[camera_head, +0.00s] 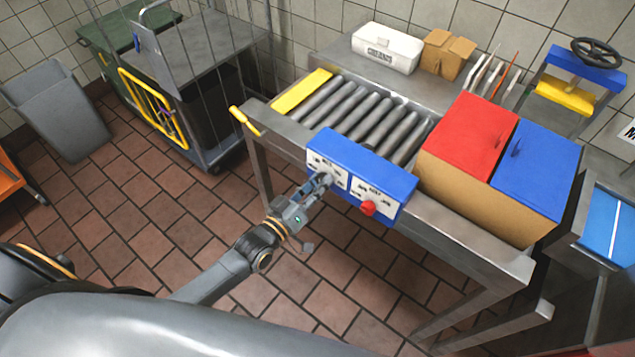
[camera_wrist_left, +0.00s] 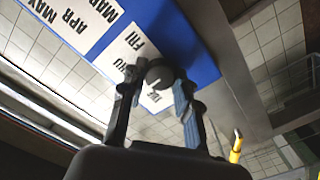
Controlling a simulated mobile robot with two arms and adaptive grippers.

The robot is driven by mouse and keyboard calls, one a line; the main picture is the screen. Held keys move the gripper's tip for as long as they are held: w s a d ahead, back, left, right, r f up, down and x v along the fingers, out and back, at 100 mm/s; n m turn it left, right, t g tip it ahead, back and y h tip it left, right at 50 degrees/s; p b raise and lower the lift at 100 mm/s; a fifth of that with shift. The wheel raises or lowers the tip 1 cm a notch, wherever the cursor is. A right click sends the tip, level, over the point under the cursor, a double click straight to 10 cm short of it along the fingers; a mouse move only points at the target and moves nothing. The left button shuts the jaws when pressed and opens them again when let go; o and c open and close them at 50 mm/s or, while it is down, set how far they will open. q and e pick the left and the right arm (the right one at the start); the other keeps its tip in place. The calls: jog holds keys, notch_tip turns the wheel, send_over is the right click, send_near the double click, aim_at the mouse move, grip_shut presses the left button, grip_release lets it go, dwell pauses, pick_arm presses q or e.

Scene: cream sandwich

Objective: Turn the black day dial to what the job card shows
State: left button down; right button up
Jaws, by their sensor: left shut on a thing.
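The black day dial (camera_wrist_left: 159,73) is a round dark knob on a white plate with day names around it; FRI is readable, others are partly hidden. My left gripper (camera_wrist_left: 157,86) has one finger on each side of the dial and is shut on it. In the head view my left gripper (camera_head: 322,182) reaches the front of the blue control box (camera_head: 380,168) and hides the dial. A second white plate with month names (camera_wrist_left: 75,18) is beside the day plate. I cannot read the dial's setting or identify the job card. My right gripper is not in view.
A red knob (camera_head: 367,207) sticks out of the control box, right of my left gripper. The box is on the front of a metal roller table (camera_head: 470,235). A carton with red and blue tops (camera_head: 462,185) stands at right. The tiled floor (camera_head: 330,285) below is clear.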

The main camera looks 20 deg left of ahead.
pick_arm(q)
jog(key=c, duration=1)
grip_release()
jog(key=v, duration=1.2)
jog(key=shift+f, duration=0.1)
jog(key=s+a+f+m+g+y, duration=0.1)
jog(key=s+a+f+g, duration=0.15)
jog(key=f, duration=0.65)
jog(key=s+a+f+m+g+y, duration=0.1)
jog(key=s+f+g+y, duration=0.15)
jog(key=f, duration=0.65)
jog(key=s+a+f+g+y, duration=0.15)
jog(key=s+f, duration=0.25)
jog(key=f, duration=0.5)
jog(key=s+f+m+g, duration=0.1)
jog(key=s+f+g, duration=0.2)
jog(key=s+f, duration=0.2)
jog(key=s+f+m+g, duration=0.1)
jog(key=s+f+g, duration=0.2)
jog(key=s, duration=0.7)
jog(key=s+f+m+g+y, duration=0.1)
jog(key=s+f+g, duration=0.2)
jog(key=s+f, duration=0.4)
jog(key=shift+s+d+g, duration=0.25)
jog(key=shift+s+d, duration=0.1)
jog(key=shift+s, duration=0.05)
